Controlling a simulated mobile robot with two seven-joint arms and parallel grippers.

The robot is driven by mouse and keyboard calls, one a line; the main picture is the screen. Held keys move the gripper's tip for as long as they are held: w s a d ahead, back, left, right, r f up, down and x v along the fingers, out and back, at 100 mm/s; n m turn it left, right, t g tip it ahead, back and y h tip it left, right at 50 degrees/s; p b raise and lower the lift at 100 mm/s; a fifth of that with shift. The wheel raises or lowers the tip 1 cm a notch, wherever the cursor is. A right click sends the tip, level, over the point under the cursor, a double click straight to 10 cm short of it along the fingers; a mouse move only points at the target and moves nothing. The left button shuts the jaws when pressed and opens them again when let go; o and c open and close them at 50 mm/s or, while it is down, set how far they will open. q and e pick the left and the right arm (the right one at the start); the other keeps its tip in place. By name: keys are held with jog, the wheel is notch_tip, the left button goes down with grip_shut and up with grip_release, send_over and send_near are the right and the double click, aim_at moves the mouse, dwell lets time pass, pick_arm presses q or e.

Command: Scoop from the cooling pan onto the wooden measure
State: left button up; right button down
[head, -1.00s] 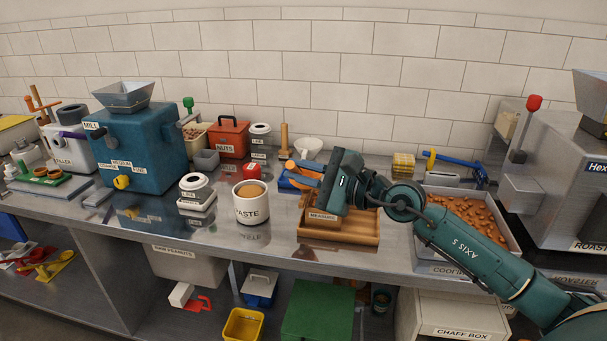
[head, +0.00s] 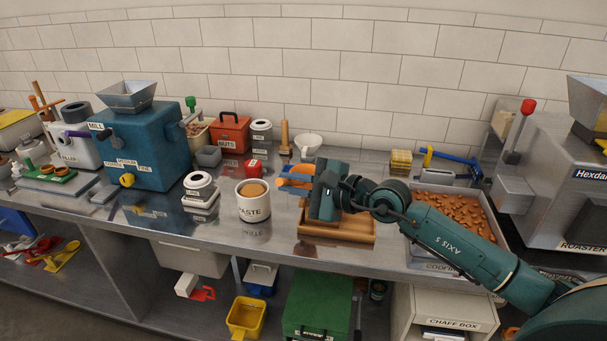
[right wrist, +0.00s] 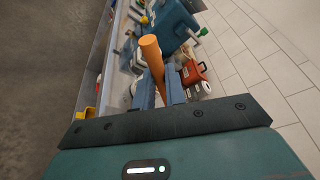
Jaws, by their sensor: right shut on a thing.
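My right gripper (head: 296,181) reaches in from the right, over the left part of the wooden measure (head: 352,234). Its blue fingers are shut on an orange rod-like handle (right wrist: 151,52), which stands out between them in the right wrist view. What is at the handle's other end is hidden, so I cannot tell whether it is a scoop. The wooden measure is a shallow tray on the counter, its upper left part covered by the gripper. The cooling pan (head: 424,257) is grey, full of brown peanuts (head: 459,213), and lies right of the measure, partly behind my right arm.
A white paste pot (head: 252,207) stands left of the measure. The blue mill (head: 145,150) is farther left, the roaster (head: 575,180) at the far right. A blue-handled tool (head: 455,159) and a yellow stack (head: 401,163) lie behind the pan. A tiled wall closes the back.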

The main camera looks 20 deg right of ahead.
notch_tip(320, 180, up, 4)
jog(key=p, duration=0.2)
jog(key=shift+p, duration=0.35)
jog(key=shift+f, duration=0.1)
dwell(0.4)
